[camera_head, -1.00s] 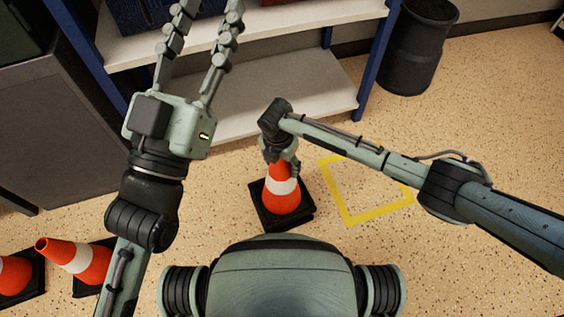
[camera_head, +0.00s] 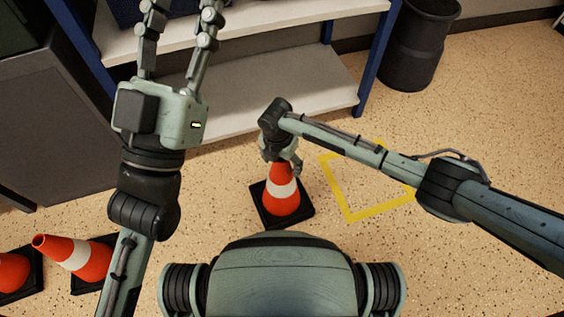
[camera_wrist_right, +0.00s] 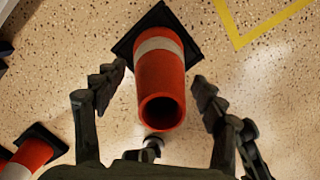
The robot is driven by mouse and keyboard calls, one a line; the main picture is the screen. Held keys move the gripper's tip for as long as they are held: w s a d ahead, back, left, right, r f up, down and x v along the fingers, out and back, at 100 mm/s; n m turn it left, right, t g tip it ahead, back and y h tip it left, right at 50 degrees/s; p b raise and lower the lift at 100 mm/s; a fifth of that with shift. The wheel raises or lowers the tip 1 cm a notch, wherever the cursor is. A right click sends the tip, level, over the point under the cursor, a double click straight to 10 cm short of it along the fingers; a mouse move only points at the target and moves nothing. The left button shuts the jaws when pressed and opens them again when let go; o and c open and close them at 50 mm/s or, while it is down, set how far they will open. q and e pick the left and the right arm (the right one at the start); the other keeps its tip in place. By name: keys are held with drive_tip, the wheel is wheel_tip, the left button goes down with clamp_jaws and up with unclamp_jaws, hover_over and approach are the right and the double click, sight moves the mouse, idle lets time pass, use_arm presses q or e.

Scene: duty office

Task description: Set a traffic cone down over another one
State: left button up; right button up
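An orange cone (camera_head: 284,201) with a white band and black square base stands upright on the floor in front of me. I cannot tell whether it is one cone or two nested. My right gripper (camera_head: 281,163) is at its top. In the right wrist view, that gripper's fingers (camera_wrist_right: 160,82) are spread on either side of the cone (camera_wrist_right: 160,78), with gaps and its open tip showing. My left gripper (camera_head: 180,12) is raised, open and empty.
A yellow taped square (camera_head: 350,217) on the floor right of the cone is empty. A shelf unit (camera_head: 290,90) with blue posts stands behind. A black bin (camera_head: 418,50) is at the back right and a grey cabinet (camera_head: 50,130) at the left.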

drive_tip(key=shift+o, duration=0.7)
drive_tip(key=shift+s+f, duration=0.1)
wheel_tip(320, 180, up, 12)
drive_tip(key=s, duration=0.1)
drive_tip(key=shift+a, duration=0.35)
drive_tip(key=shift+s, duration=0.1)
